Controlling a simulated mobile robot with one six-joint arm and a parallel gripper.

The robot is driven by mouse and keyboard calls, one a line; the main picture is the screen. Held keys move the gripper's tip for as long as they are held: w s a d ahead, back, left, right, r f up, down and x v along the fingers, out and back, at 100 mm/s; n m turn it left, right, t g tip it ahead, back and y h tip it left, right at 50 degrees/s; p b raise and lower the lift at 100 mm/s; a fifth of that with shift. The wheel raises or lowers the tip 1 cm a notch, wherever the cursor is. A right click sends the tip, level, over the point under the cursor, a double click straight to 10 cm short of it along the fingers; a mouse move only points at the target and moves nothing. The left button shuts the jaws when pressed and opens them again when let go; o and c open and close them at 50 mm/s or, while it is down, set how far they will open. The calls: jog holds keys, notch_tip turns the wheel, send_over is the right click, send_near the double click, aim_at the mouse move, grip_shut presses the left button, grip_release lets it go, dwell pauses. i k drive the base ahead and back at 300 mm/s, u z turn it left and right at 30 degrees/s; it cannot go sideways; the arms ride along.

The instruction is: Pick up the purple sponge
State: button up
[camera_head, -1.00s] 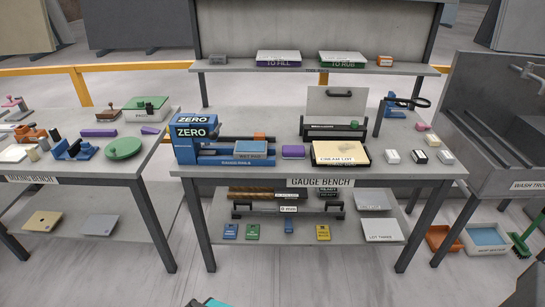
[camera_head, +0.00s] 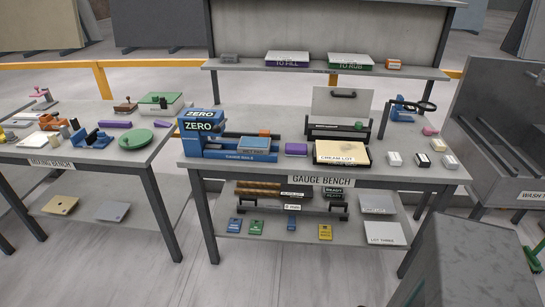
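A small purple block (camera_head: 296,149), which looks like the purple sponge, lies on the gauge bench (camera_head: 225,174). It sits between the blue gauge rails (camera_head: 230,154) on its left and the cream tray (camera_head: 341,153) on its right, with narrow gaps. On the mixing bench (camera_head: 62,163) at the left, a longer flat purple piece (camera_head: 115,124) and a smaller purple piece (camera_head: 160,124) also lie. My gripper is not in view.
A large grey shape (camera_head: 475,255) fills the lower right; I cannot tell what it is. Blue ZERO boxes (camera_head: 202,125) and an upright-lidded case (camera_head: 342,101) stand on the gauge bench. White blocks (camera_head: 394,159) lie right. Floor shows between the benches.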

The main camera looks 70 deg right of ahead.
aim_at(293, 149)
jog(key=u, duration=0.75)
jog(key=k, duration=0.35)
jog(key=u, duration=0.9)
jog(key=k, duration=1.4)
jog(key=z, duration=0.6)
jog(key=k, duration=0.8)
jog(key=z, duration=0.1)
